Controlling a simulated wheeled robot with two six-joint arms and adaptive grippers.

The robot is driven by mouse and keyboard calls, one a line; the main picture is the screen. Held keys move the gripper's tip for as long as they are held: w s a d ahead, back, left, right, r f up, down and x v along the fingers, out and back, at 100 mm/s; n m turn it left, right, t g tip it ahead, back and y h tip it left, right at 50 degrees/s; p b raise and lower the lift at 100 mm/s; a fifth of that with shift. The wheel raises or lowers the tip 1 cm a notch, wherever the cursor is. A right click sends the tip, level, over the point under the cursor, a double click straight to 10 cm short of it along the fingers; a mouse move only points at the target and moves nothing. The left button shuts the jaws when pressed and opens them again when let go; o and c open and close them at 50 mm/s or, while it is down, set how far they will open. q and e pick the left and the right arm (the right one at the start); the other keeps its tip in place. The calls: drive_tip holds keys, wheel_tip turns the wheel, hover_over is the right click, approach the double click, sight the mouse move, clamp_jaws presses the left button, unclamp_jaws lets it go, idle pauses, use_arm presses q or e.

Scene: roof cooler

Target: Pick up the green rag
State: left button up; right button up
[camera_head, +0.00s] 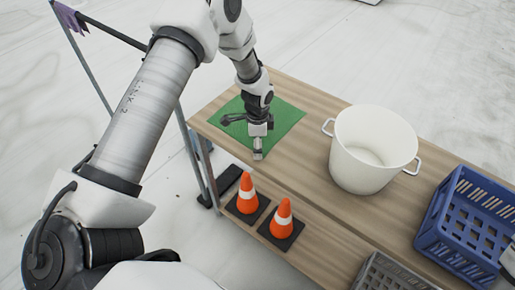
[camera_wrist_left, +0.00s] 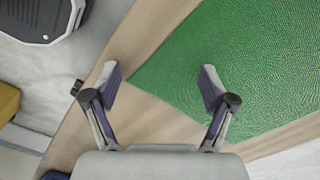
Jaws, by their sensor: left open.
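The green rag (camera_head: 283,121) lies flat on the left end of the wooden table top. My left gripper (camera_head: 258,150) points down over the front part of the rag, near the table's front edge, and hides some of the cloth. In the left wrist view its two fingers (camera_wrist_left: 158,76) are spread apart with nothing gripped. There a corner of the rag (camera_wrist_left: 255,60) lies between and beyond the fingertips, with bare wood under the left finger. I cannot tell whether the fingertips touch the cloth. My right gripper is not seen.
A white pot (camera_head: 372,150) with two handles stands right of the rag. A blue crate (camera_head: 452,222) is farther right. Two orange cones (camera_head: 247,193) (camera_head: 283,218) stand on the lower shelf, near a grey basket (camera_head: 372,275). Bare wood (camera_head: 302,160) separates rag and pot.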

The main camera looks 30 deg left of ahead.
use_arm(q)
drive_tip(key=shift+f, duration=0.4)
drive_tip(key=shift+r, duration=0.1)
drive_tip(key=c, duration=0.6)
drive_tip(key=shift+s+d, duration=0.1)
drive_tip(key=shift+s, duration=0.15)
drive_tip(key=c, duration=0.3)
drive_tip(key=shift+c, duration=0.2)
drive_tip(key=r+p, duration=0.4)
drive_tip(key=r, duration=0.1)
drive_tip(key=shift+w+r, duration=0.1)
drive_tip(key=shift+w, duration=0.3)
clamp_jaws()
wheel_tip(320, 180, up, 34)
drive_tip(key=p, duration=1.4)
drive_tip(key=shift+s, duration=0.2)
